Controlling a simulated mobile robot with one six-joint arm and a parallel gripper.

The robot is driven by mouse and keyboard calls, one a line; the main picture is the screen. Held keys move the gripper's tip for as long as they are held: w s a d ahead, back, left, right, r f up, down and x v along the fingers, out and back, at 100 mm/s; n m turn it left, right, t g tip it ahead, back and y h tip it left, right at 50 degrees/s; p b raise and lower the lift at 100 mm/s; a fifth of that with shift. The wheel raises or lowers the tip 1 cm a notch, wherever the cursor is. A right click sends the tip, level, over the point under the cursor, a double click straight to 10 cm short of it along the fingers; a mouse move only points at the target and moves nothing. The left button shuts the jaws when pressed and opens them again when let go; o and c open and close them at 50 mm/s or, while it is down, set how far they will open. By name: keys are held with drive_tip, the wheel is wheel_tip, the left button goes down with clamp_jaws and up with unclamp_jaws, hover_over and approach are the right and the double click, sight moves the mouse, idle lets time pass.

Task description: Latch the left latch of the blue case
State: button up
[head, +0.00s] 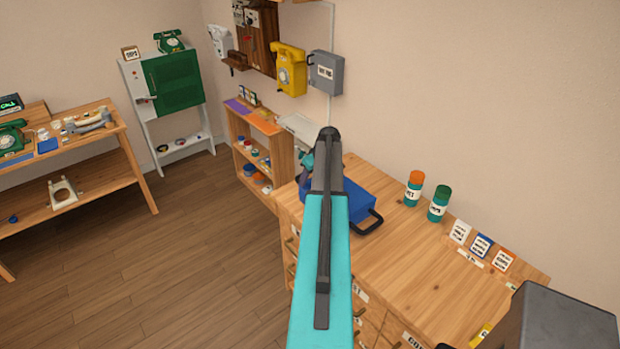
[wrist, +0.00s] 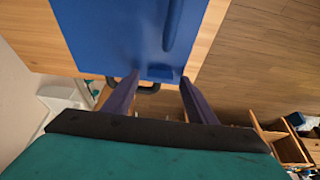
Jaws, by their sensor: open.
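The blue case (head: 352,190) lies on the wooden bench top in the head view, partly hidden behind my arm. A dark handle (head: 369,224) sticks out at its near right side. In the wrist view the blue case (wrist: 110,35) fills the upper middle, with a raised blue ridge (wrist: 173,25) on it. A small darker blue piece (wrist: 160,72) at its edge may be a latch; I cannot tell whether it is fastened. My gripper (wrist: 159,76) is open, its two dark fingers apart at that edge with nothing clearly held between them. Contact cannot be told.
On the bench (head: 405,255), an orange-lidded jar (head: 413,188) and a green-lidded jar (head: 438,204) stand right of the case. Several small labelled cards stand farther right. A yellow phone (head: 289,70) and a grey box (head: 326,73) hang on the wall behind.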

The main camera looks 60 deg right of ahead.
drive_tip(key=c, duration=1)
drive_tip(key=shift+s+a, duration=0.1)
drive_tip(key=shift+a, duration=0.1)
drive_tip(key=shift+c, duration=0.4)
drive_tip(key=shift+d, duration=0.2)
